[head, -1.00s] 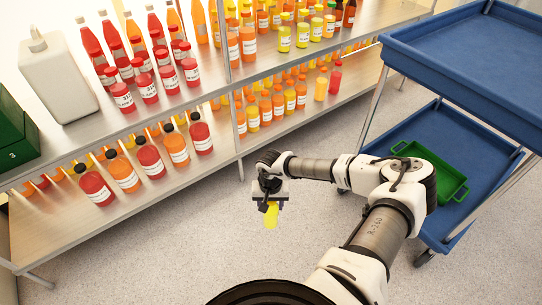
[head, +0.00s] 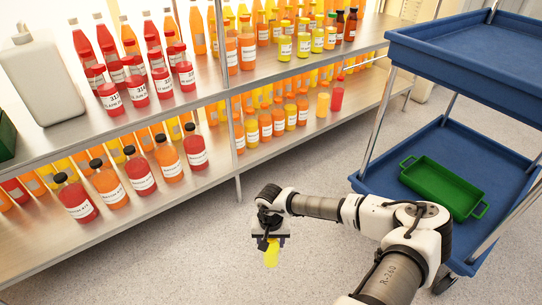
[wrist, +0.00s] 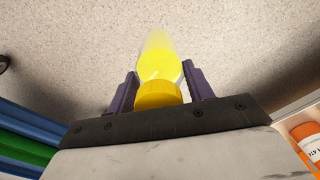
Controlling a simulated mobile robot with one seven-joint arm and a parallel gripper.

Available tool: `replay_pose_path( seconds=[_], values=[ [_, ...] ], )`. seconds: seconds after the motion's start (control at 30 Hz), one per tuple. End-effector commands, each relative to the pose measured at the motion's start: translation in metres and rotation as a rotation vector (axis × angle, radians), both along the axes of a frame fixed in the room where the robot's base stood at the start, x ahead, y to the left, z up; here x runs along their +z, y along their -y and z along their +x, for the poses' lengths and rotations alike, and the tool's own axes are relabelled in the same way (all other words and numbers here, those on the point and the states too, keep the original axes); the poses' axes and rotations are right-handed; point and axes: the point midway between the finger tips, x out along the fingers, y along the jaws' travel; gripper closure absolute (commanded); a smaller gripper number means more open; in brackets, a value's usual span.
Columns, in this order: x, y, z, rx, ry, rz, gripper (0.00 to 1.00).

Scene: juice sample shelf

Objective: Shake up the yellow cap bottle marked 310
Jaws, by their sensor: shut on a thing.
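My gripper (head: 268,245) is in front of the shelf, above the floor, and is shut on a yellow bottle (head: 272,257) that hangs below it. In the wrist view the yellow cap (wrist: 158,94) sits between the two purple fingers, with the yellow bottle body (wrist: 158,60) beyond it. The bottle is clear of the shelf and of the floor. No label or number on the held bottle can be read in these frames.
A metal shelf (head: 215,182) with rows of red, orange and yellow bottles stands behind my gripper. A white canister (head: 42,78) is at its left. A blue cart (head: 405,140) with a green tray (head: 440,190) stands at the right. Floor around my gripper is clear.

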Motion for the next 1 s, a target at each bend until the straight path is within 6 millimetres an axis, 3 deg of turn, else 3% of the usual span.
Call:
replay_pose_path(
  seconds=[0.17,0.3,0.37,0.43,0.53,0.6,0.73,0.83,1.0],
  values=[
    [0.000,0.000,0.001,0.000,0.001,0.000,0.79],
    [0.000,-0.038,0.050,0.005,0.005,-0.002,0.79],
    [0.000,-0.044,0.059,0.002,0.002,-0.001,0.79],
    [-0.001,-0.031,0.045,-0.003,-0.003,0.000,0.79],
    [0.000,-0.002,0.004,-0.005,-0.004,0.003,0.79],
    [0.000,0.001,-0.002,0.000,0.000,0.002,0.79],
    [0.000,-0.036,0.046,0.005,0.005,-0.002,0.79],
    [0.000,-0.041,0.057,0.000,0.000,-0.001,0.79],
    [0.000,0.001,-0.001,-0.004,-0.002,0.003,0.79]
  ],
)
